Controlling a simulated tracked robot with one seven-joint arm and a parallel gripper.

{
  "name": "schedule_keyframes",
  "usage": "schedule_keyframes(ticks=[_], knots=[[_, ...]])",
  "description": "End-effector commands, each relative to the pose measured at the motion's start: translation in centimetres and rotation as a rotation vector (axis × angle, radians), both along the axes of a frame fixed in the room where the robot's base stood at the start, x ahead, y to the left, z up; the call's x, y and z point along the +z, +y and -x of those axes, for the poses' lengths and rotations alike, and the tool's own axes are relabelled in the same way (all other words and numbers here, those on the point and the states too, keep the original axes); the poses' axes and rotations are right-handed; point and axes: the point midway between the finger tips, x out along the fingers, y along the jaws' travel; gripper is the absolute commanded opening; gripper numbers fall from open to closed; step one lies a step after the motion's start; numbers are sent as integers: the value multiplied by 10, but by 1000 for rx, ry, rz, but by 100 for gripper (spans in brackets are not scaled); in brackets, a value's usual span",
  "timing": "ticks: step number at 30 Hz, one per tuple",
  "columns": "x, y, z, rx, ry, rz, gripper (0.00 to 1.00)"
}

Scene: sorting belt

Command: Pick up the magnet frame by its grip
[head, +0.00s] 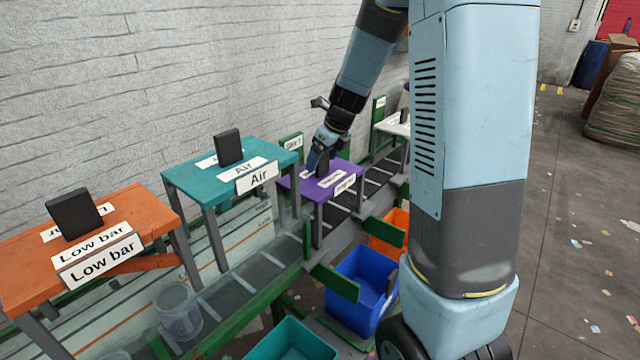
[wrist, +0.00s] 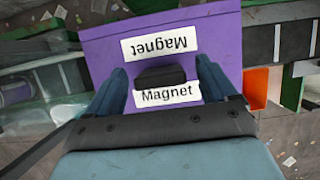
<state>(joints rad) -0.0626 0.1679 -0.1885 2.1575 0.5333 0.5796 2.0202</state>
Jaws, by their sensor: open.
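The magnet frame (head: 333,184) is a purple table-like frame over the belt, with white labels on its top; "Magnet" can be read in the wrist view (wrist: 222,42). Its grip (wrist: 161,77) is a dark upright block in the middle of the purple top. In the head view the grip (head: 323,163) is partly hidden by my gripper (head: 317,163). My gripper (wrist: 160,82) is open, with one finger on each side of the grip in the wrist view. I cannot tell whether the fingers touch the grip or how low they reach.
A teal "Air" frame (head: 188,179) and an orange "Low bar" frame (head: 22,266) stand left along the belt (head: 235,290). A white frame (head: 391,127) stands beyond. Blue (head: 345,305), orange (head: 381,245) and teal (head: 290,345) bins sit in front. A brick wall runs behind.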

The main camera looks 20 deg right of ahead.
Motion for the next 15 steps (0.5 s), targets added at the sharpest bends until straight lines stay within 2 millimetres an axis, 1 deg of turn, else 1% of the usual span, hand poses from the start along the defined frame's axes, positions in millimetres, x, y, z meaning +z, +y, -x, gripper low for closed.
schedule_keyframes(ticks=[1, 4, 11, 15], knots=[[-7, 2, -2, -1, 3, -1, 85], [-16, 4, -5, 0, 1, 0, 85], [-18, 5, -6, 1, -1, 0, 85], [-18, 5, -6, 1, -1, 0, 74]])
